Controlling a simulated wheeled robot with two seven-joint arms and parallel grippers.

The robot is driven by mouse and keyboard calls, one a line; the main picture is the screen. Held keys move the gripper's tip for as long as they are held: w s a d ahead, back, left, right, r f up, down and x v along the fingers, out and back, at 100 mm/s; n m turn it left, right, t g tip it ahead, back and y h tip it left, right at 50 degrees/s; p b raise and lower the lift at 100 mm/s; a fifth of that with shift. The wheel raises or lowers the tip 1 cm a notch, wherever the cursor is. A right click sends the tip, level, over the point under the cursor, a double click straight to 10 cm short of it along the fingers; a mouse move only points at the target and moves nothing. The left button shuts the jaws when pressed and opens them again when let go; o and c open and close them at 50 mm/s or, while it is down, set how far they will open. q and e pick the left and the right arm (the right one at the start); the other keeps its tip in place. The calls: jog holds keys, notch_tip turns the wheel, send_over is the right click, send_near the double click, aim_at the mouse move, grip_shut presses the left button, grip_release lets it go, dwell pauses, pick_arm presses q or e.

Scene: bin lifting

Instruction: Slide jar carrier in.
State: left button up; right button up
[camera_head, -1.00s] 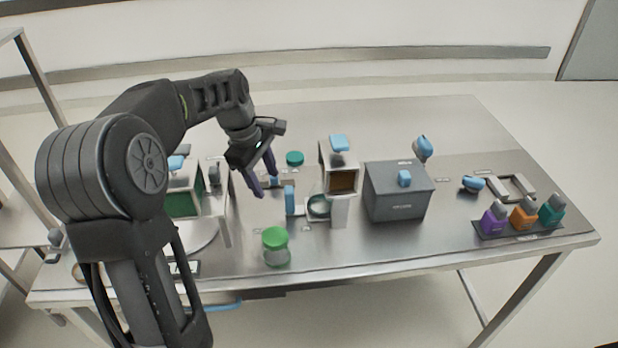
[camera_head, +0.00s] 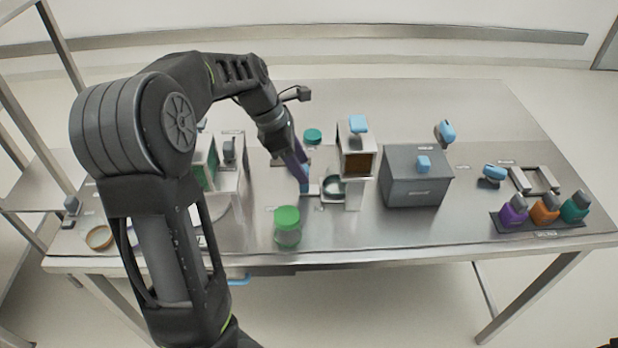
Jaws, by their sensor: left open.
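The jar carrier (camera_head: 333,188) appears to be the low piece with a round seat under the front of a dispenser with a brown window (camera_head: 357,165). It has an upright blue handle (camera_head: 305,187) on its left. My left gripper (camera_head: 303,183) is open, fingers pointing down at the blue handle and overlapping it in the picture. Whether they touch or straddle it I cannot tell. The fingers partly hide the handle. My right gripper is not in view.
A grey box with a blue knob (camera_head: 416,180) stands right of the dispenser. Purple, orange and teal bottles stand in a dark tray (camera_head: 537,227) at the right. A teal lid (camera_head: 313,136) lies behind. A green-panelled unit (camera_head: 227,170) stands left.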

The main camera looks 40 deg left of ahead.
pick_arm(q)
jog(key=x, duration=0.5)
jog(key=shift+d+f, duration=0.1)
jog(key=shift+f, duration=0.2)
jog(key=shift+c, duration=0.5)
grip_shut()
dwell(0.6)
